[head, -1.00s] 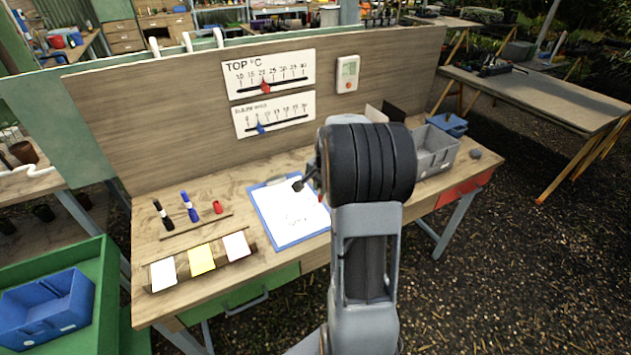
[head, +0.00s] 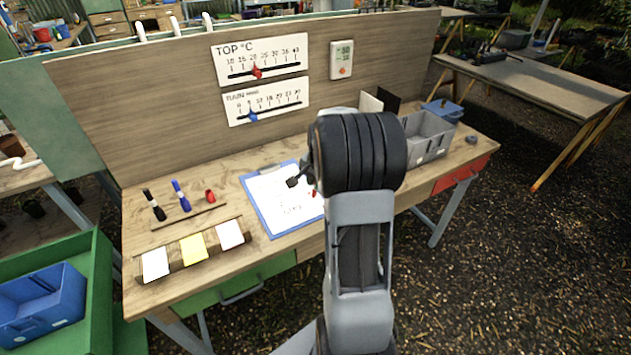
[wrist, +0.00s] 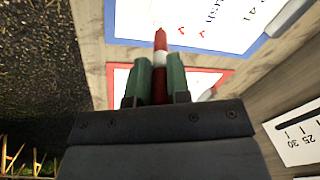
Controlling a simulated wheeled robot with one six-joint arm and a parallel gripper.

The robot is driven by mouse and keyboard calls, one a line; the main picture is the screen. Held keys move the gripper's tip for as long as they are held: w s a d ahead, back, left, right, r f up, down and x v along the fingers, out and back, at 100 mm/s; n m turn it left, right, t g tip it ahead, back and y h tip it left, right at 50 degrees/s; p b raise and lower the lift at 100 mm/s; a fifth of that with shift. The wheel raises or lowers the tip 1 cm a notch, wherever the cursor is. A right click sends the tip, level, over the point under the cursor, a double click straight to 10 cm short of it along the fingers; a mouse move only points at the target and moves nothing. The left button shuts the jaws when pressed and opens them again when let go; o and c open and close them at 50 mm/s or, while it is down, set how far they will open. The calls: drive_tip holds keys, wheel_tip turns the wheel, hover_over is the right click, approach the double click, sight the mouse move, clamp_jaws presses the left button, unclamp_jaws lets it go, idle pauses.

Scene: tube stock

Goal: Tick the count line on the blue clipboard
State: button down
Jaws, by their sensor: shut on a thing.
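The blue clipboard (head: 252,207) lies on the workbench with a white sheet on it. In the wrist view its blue edge (wrist: 150,43) runs across the top, and the sheet (wrist: 135,18) shows small red ticks and part of some printed text. My gripper (wrist: 160,75) has green fingers shut on a red marker (wrist: 160,42) with a white band. The marker points over the clipboard's sheet; I cannot tell whether its tip touches the paper.
A red-edged board (wrist: 117,84) with a white sheet lies beside the blue clipboard. White and yellow cards (head: 193,249) stand in front. A grey bin (head: 428,142) stands right.

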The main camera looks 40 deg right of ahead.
drive_tip(key=shift+f+b, duration=0.5)
drive_tip(key=shift+f, duration=0.15)
idle(0.7)
drive_tip(key=shift+s+d, duration=0.15)
drive_tip(key=shift+s, duration=0.15)
idle(0.6)
drive_tip(key=shift+w+d, duration=0.4)
drive_tip(key=shift+w, duration=0.1)
idle(0.8)
drive_tip(key=shift+r, duration=0.15)
idle(0.4)
drive_tip(key=shift+w+p+v, duration=0.15)
drive_tip(key=shift+p+v, duration=0.45)
drive_tip(key=shift+v, duration=0.1)
drive_tip(key=shift+w+p+v, duration=0.15)
drive_tip(key=shift+p+v, duration=0.45)
drive_tip(key=shift+v, duration=0.05)
